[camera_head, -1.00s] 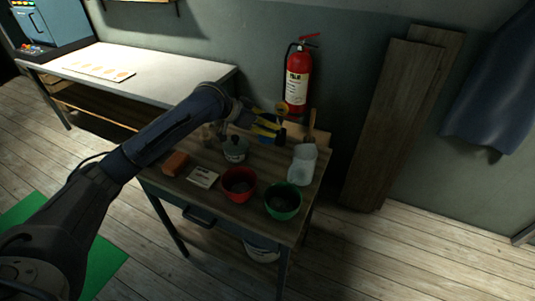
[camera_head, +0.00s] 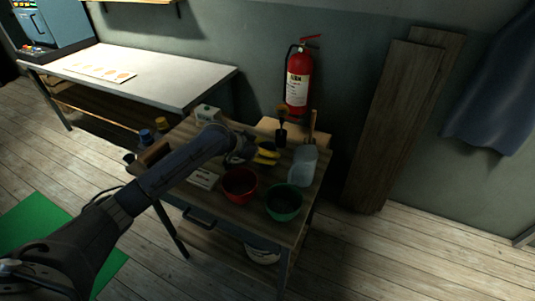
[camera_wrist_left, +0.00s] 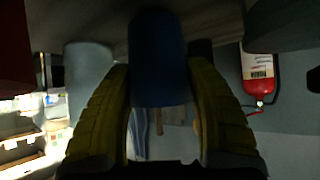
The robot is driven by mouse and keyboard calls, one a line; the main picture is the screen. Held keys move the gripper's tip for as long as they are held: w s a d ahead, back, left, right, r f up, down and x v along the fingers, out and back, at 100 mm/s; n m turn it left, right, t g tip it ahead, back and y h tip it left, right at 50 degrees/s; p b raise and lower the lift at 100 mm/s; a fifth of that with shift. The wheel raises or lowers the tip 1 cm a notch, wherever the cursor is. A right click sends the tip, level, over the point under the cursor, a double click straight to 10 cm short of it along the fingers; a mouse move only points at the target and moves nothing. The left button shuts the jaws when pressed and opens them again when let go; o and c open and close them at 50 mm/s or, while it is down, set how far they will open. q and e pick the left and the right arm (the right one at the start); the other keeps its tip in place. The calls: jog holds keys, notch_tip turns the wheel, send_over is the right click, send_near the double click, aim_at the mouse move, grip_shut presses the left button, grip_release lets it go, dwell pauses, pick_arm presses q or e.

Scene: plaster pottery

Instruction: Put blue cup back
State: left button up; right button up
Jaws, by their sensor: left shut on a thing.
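The blue cup (camera_wrist_left: 158,60) shows in the left wrist view between the two yellow fingers of my left gripper (camera_wrist_left: 160,105), which is shut on it. The cup looks dark and fills the gap between the fingers. In the head view my left gripper (camera_head: 267,153) is over the back middle of the small wooden table, behind the red bowl and left of the whitish jug. The cup cannot be made out there. My right gripper is in neither view.
On the small table (camera_head: 235,209) stand a red bowl (camera_head: 240,184), a green bowl (camera_head: 283,202), a whitish jug (camera_head: 303,168) and a white card (camera_head: 203,178). A dark brush (camera_head: 281,135) is behind. A fire extinguisher (camera_head: 298,78) hangs on the wall.

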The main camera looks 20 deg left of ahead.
pick_arm(q)
jog(key=shift+f, duration=0.45)
jog(key=o, duration=1.3)
jog(key=shift+f, duration=0.15)
jog(key=shift+c, duration=0.2)
jog(key=v, duration=1.2)
